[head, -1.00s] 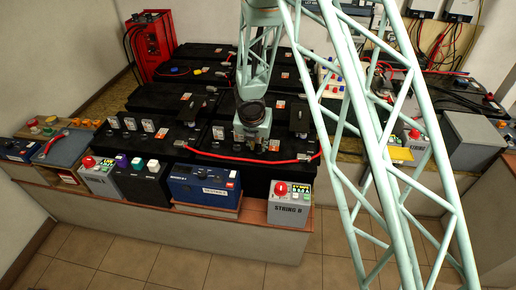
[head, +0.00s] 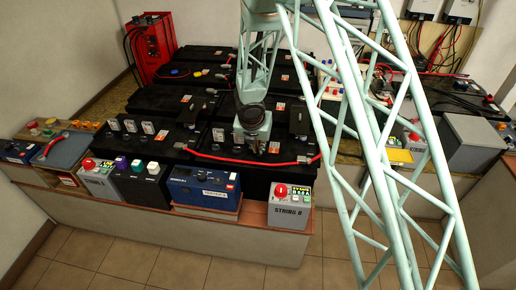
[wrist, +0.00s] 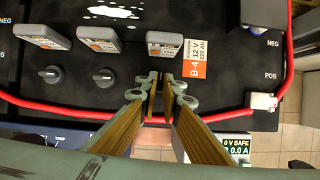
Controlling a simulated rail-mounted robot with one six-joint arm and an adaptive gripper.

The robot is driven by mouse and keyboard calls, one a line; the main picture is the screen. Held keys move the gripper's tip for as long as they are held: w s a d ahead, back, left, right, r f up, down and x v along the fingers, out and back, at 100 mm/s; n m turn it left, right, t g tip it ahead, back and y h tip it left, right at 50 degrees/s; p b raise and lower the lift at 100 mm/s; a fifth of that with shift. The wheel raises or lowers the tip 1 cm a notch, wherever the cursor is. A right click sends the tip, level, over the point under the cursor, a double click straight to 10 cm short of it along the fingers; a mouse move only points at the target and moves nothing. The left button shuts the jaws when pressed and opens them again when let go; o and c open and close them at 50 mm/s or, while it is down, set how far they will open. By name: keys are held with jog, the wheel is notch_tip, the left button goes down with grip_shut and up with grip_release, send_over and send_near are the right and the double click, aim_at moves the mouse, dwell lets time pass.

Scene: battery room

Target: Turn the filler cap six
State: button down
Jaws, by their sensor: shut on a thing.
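My gripper (wrist: 163,82) is over the black battery (wrist: 235,85) marked B-4 in the wrist view, pointing down at its top. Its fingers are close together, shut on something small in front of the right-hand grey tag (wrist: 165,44). The fingers hide that thing, apparently a filler cap in line with two bare black caps (wrist: 50,75) (wrist: 104,77) to the left. I cannot read a number that tells which cap is six. In the head view my gripper (head: 257,146) is at the near side of the front right battery, its tips too small to make out.
A red cable (wrist: 60,110) runs along the battery's near edge, under my fingers, to a white terminal clamp (wrist: 263,101). A grey STRING B box (head: 290,207) and a blue meter (head: 203,187) stand on the front ledge. Several more batteries lie behind.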

jog(key=shift+r+m+p, duration=0.1)
jog(key=shift+m+p, duration=0.4)
jog(key=shift+p, duration=0.1)
jog(key=m+p, duration=0.1)
jog(key=m+h+p, duration=0.1)
jog(key=m+p, duration=0.1)
jog(key=shift+a+r+g, duration=0.1)
jog(key=shift+a+g, duration=0.1)
jog(key=shift+g, duration=0.1)
jog(key=m+p, duration=0.2)
jog(key=m+g+h+p, duration=0.1)
jog(key=m, duration=0.1)
jog(key=m+h+p, duration=0.1)
jog(key=p, duration=0.1)
jog(key=shift+w+a+m+g+p, duration=0.15)
jog(key=shift+w+m+g+p, duration=0.15)
jog(key=shift+m, duration=0.1)
jog(key=m+g+p, duration=0.1)
jog(key=m, duration=0.2)
jog(key=shift+w+m, duration=0.1)
jog(key=shift+m, duration=0.2)
jog(key=shift+w+f+m+g+h, duration=0.15)
jog(key=shift+m+g, duration=0.35)
jog(key=shift+m, duration=0.5)
jog(key=shift+s+f+m+g+h, duration=0.15)
jog(key=shift+m+g, duration=0.35)
jog(key=shift+m, duration=0.5)
jog(key=shift+w+r, duration=0.1)
jog(key=c, duration=2.8)
grip_release()
